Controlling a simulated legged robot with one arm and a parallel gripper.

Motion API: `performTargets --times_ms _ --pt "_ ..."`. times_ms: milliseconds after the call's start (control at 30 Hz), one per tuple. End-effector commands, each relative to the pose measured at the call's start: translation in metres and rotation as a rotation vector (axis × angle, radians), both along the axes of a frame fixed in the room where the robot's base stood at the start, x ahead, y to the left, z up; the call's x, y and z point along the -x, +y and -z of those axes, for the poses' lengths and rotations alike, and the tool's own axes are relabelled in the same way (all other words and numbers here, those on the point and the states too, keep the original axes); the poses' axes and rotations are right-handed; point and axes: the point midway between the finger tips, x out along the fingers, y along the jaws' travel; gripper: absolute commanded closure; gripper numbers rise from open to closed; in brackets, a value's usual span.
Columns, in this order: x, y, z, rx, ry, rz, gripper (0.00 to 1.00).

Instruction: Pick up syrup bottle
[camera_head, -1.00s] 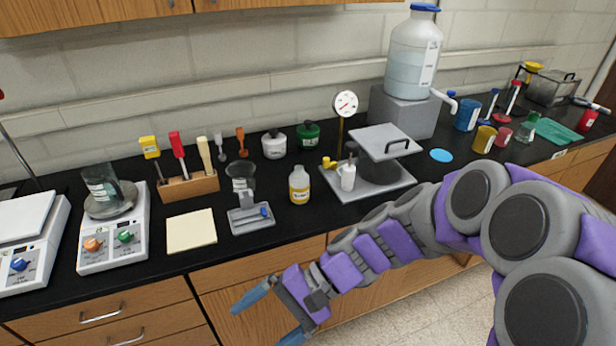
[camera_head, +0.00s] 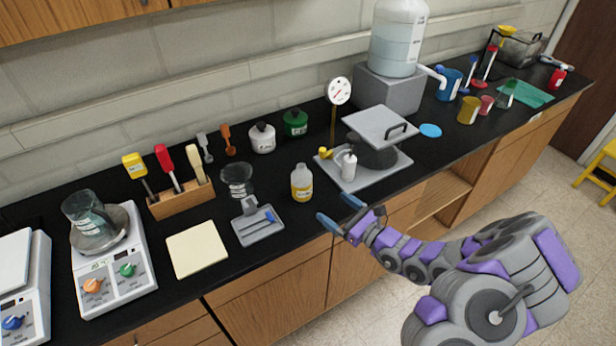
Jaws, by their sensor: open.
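The syrup bottle, taken to be the clear bottle with amber liquid and a pale label (camera_head: 302,184), stands upright on the black counter, left of the grey plate with the hinged lid. My gripper (camera_head: 336,212) is at the counter's front edge, to the right of and nearer than the bottle. Its blue fingertips are apart and nothing is between them. The gripper does not touch the bottle. The bottle is in full view.
A small grey tray with a blue item (camera_head: 258,226) lies left of the bottle, with a dark glass cup (camera_head: 236,180) behind it. A gauge (camera_head: 339,92) stands behind. Bare counter lies in front of the bottle.

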Motion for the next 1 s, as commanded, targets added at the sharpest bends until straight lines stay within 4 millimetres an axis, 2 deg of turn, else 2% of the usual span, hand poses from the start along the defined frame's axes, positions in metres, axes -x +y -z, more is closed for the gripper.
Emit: performTargets --times_ms 167,800,1000 --pt "-0.007 -0.002 0.012 -0.007 0.032 0.034 0.04" --pt "-0.075 0.071 0.012 -0.004 0.025 0.03 0.04" --pt "-0.086 0.083 0.011 -0.006 0.029 0.033 0.04"
